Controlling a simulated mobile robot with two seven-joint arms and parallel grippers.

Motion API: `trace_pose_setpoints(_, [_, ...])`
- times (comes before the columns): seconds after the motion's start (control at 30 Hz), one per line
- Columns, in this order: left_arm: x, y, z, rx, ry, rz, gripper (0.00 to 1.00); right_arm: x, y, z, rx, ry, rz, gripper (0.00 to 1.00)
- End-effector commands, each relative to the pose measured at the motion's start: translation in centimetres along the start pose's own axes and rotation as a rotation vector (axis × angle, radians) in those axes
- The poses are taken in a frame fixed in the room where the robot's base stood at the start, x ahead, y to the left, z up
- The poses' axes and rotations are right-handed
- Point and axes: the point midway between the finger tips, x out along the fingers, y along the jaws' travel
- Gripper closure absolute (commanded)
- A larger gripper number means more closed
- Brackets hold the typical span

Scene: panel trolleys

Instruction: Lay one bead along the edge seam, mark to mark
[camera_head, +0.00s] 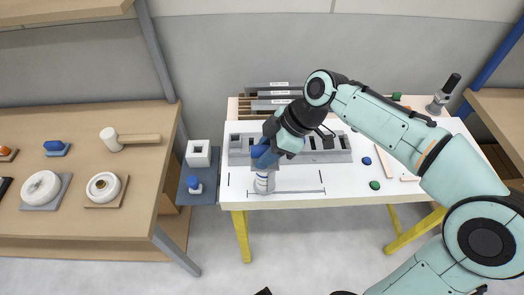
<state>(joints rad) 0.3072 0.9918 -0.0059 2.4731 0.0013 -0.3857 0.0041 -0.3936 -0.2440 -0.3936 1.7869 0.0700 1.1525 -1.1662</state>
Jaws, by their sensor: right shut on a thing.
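My right gripper (272,150) reaches in from the right and is shut on a blue-and-white applicator (264,182). Its blue upper part is at the jaws; its pale lower part points down over the front of the white panel table (345,186). A thin dark line (300,192) runs along the panel near its front edge, with short dark marks by it. The applicator stands over the left part of this line. Whether its tip touches the panel, and whether any bead lies there, I cannot tell. My left gripper is not in view.
A grey slotted rack (330,156) lies behind the applicator. Green (375,185) and blue knobs lie to the right. A side shelf (198,187) with a white square block (198,153) adjoins the left edge. A wooden bench (130,190) with a mallet (130,139) stands farther left.

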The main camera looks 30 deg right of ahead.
Motion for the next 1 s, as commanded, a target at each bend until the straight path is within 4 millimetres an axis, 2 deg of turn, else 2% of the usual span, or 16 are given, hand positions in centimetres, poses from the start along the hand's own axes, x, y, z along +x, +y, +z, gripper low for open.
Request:
trace_pose_setpoints(0.3, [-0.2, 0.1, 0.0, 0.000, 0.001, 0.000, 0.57, -0.2, 0.0, 0.0, 0.001, -0.003, -0.001, 1.00])
trace_pose_setpoints(0.73, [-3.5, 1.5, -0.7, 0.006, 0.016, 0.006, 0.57, -4.1, 0.1, -2.5, 0.000, 0.000, 0.003, 1.00])
trace_pose_setpoints(1.0, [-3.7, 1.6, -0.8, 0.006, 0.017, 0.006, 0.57, -4.3, 0.0, -2.6, 0.001, -0.001, 0.000, 1.00])
